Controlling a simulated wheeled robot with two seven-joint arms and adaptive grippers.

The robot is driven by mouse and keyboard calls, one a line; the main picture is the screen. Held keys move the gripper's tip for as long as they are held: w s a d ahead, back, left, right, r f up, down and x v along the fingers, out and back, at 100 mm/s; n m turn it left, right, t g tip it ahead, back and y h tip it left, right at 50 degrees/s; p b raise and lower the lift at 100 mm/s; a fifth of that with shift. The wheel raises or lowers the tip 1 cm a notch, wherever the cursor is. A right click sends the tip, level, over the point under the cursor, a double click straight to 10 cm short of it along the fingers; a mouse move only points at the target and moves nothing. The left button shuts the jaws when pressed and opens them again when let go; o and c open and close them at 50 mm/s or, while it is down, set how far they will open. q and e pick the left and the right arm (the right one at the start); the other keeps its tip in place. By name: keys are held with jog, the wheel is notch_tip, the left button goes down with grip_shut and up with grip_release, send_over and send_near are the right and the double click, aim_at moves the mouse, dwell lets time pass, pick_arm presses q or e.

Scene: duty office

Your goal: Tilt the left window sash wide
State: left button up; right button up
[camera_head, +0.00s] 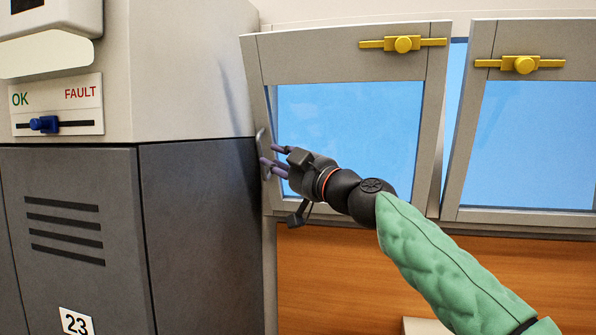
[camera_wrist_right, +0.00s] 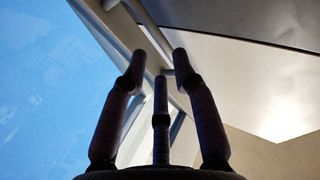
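The left window sash (camera_head: 345,60) has a grey frame around a blue pane. It is tilted, its top leaning into the room. A yellow latch (camera_head: 403,44) sits on its top rail. My right gripper (camera_head: 270,160) is at the sash's left side, beside a small grey handle-like part (camera_head: 264,150). In the right wrist view its fingers (camera_wrist_right: 158,68) are spread apart around the end of a grey bar (camera_wrist_right: 150,30). I cannot tell whether they press on it. My left gripper is not in view.
A second sash (camera_head: 525,215) with its own yellow latch (camera_head: 524,64) is at the right. A grey cabinet (camera_head: 200,230) stands close to the left of my right gripper. A panel with a blue slider (camera_head: 44,124) is on the upper unit. Wood panelling (camera_head: 330,280) lies below the window.

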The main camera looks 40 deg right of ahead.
jog(key=a+v, duration=0.1)
jog(key=v, duration=0.5)
jog(key=shift+s+d+f, duration=0.2)
jog(key=shift+s+d, duration=0.2)
jog(key=shift+d, duration=0.1)
